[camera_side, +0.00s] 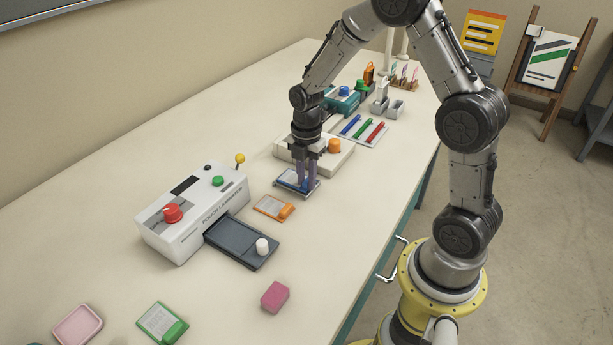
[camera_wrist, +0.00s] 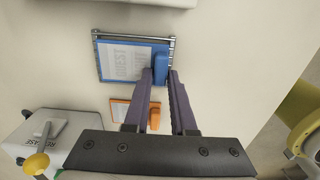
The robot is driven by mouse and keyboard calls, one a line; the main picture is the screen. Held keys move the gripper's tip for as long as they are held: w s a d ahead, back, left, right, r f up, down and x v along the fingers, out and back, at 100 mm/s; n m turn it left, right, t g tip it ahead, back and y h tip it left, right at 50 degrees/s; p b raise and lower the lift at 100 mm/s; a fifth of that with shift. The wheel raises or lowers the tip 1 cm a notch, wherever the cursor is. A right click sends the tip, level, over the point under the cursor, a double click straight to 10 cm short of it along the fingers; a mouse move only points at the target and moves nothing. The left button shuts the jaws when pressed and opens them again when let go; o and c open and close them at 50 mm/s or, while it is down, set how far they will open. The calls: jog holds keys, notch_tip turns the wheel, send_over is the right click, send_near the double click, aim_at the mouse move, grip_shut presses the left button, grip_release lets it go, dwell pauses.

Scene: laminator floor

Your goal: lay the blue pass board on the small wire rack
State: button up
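The blue pass board (camera_wrist: 128,62) lies flat on the small wire rack (camera_wrist: 97,35) in the wrist view, with its raised blue grip at its right end. The rack's metal rails show along the board's far and left edges. In the side view the blue pass board (camera_side: 290,179) and the rack (camera_side: 312,191) are partly hidden by my fingers. My gripper (camera_side: 306,187) points down at the board.
An orange pass board (camera_side: 270,206) lies close in front of the rack. The pouch laminator (camera_side: 185,220) stands to the left with its dark tray (camera_side: 240,243) out. A white device with an orange knob (camera_side: 334,145) stands just behind. A pink block (camera_side: 275,297) and green board (camera_side: 160,322) lie nearer.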

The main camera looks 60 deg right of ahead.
aim_at(306, 181)
jog(key=o, duration=0.3)
notch_tip(306, 181, up, 12)
jog(key=s+a+r+m+t, duration=0.2)
jog(key=s+a+m, duration=0.1)
jog(key=s+m, duration=0.3)
jog(key=s+a+r+m+t, duration=0.1)
jog(key=s+a+r+m, duration=0.1)
jog(key=s+m, duration=0.4)
jog(key=s+a+r+m+t, duration=0.2)
jog(key=s+a+r+m, duration=0.1)
jog(key=s+m, duration=0.3)
jog(key=shift+s+a+r+t, duration=0.15)
jog(key=shift+s+r, duration=0.15)
jog(key=shift+s, duration=0.2)
jog(key=shift+s+a+r+t, duration=0.15)
jog(key=shift+s+r, duration=0.1)
jog(key=shift+s, duration=0.25)
